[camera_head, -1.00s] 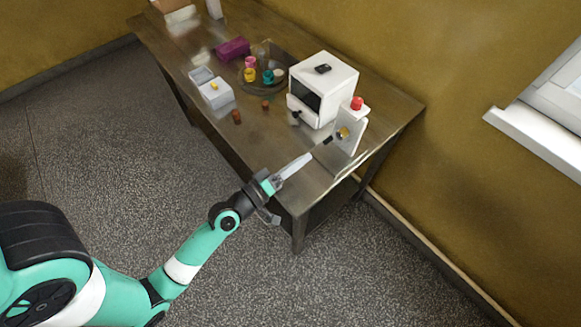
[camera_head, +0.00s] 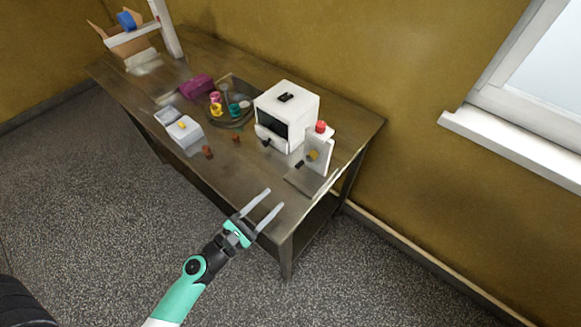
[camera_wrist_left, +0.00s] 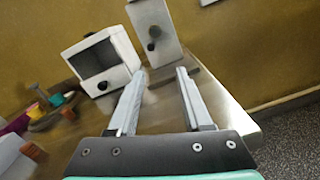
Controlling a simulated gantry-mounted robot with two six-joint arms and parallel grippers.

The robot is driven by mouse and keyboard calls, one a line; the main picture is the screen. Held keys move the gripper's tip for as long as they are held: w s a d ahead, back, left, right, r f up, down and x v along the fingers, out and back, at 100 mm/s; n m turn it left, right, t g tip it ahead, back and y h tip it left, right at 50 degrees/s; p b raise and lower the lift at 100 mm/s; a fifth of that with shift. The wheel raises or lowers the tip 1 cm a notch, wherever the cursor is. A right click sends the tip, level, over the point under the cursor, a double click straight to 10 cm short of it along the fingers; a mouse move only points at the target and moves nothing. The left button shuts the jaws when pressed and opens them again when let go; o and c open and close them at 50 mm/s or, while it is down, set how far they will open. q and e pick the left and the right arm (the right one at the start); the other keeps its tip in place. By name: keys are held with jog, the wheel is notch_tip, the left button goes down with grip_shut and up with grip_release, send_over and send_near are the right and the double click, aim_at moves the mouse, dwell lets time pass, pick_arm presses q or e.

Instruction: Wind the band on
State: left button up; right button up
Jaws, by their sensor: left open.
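The white box machine (camera_head: 295,104) with a dark front opening stands at the right part of the table. Beside it is an upright white panel (camera_head: 322,158) with a red knob (camera_head: 321,127) on top and a small yellowish part (camera_head: 313,155) on its face. In the left wrist view the panel (camera_wrist_left: 153,28) carries a dark knob (camera_wrist_left: 154,34) and stands beyond my fingers. My left gripper (camera_head: 275,198) is open and empty, over the front right table edge, short of the panel. It also shows in the left wrist view (camera_wrist_left: 160,73). My right gripper is out of view. I cannot make out the band.
On the table (camera_head: 215,75) are a round dark tray (camera_head: 240,122) with coloured pieces, a purple block (camera_head: 196,87), a white box (camera_head: 184,133) and small brown pieces (camera_head: 208,152). A cardboard box (camera_head: 130,45) stands at the far left. The front right corner is mostly clear.

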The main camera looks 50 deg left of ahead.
pick_arm(q)
jog(key=n+p, duration=0.1)
jog(key=r+n+p, duration=0.1)
jog(key=n, duration=0.1)
jog(key=n+p, duration=0.1)
jog(key=n, duration=0.1)
jog(key=shift+s+a+r, duration=0.1)
jog(key=shift+a+r, duration=0.3)
jog(key=shift+r+p, duration=0.15)
jog(key=shift+p, duration=0.15)
jog(key=shift+f, duration=0.2)
send_near(308, 160)
jog(key=w+a, duration=0.1)
jog(key=w, duration=0.1)
jog(key=w+a+f, duration=0.2)
jog(key=w, duration=0.1)
jog(key=shift+w+b, duration=0.3)
jog(key=shift+d, duration=0.1)
grip_shut()
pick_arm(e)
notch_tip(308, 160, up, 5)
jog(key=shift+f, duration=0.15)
